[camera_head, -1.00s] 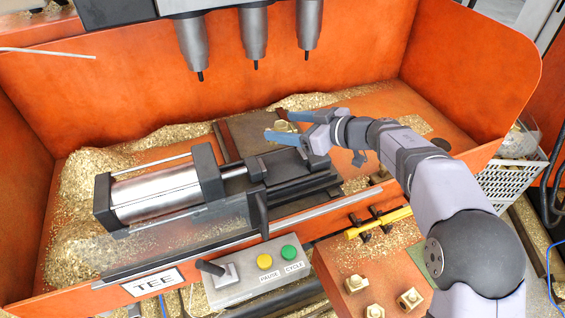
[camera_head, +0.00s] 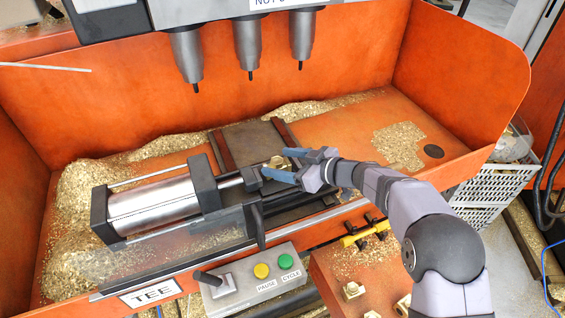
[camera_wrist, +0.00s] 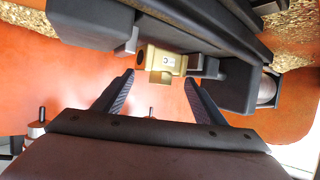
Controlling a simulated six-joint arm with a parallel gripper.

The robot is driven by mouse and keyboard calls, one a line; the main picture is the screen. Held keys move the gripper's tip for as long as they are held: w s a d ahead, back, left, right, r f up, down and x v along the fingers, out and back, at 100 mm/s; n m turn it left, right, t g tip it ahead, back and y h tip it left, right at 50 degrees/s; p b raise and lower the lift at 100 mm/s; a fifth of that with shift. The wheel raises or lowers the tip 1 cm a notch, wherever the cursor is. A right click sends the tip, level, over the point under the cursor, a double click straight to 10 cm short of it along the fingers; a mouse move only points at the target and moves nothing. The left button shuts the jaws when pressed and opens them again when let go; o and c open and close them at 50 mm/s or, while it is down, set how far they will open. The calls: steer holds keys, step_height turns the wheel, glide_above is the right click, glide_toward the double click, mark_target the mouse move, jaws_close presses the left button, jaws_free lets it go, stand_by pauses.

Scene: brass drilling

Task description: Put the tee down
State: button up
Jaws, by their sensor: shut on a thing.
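The brass tee (camera_head: 277,162) is between the blue fingertips of my gripper (camera_head: 279,166), at the right end of the clamp (camera_head: 255,179) on the drilling bed. In the wrist view the tee (camera_wrist: 162,62) shows just beyond the fingertips (camera_wrist: 159,80), with a dark block on either side of it. My gripper is shut on the tee. The tee looks level with the clamp's blocks. I cannot tell whether it rests on the seat or hangs slightly above it.
Three drill spindles (camera_head: 249,52) hang above the bed. A pneumatic cylinder (camera_head: 153,205) lies left of the clamp. The control box (camera_head: 247,278) with lever and buttons is in front. Loose tees (camera_head: 352,291) lie on the orange front shelf. Brass chips (camera_head: 95,195) heap at the left.

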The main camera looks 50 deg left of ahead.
steer(key=shift+f, duration=0.25)
steer(key=shift+f, duration=0.15)
steer(key=o, duration=1.7)
steer(key=shift+f, duration=0.1)
steer(key=shift+c, duration=0.2)
steer(key=b+v, duration=0.3)
steer(key=v, duration=0.9)
steer(key=shift+s, duration=0.1)
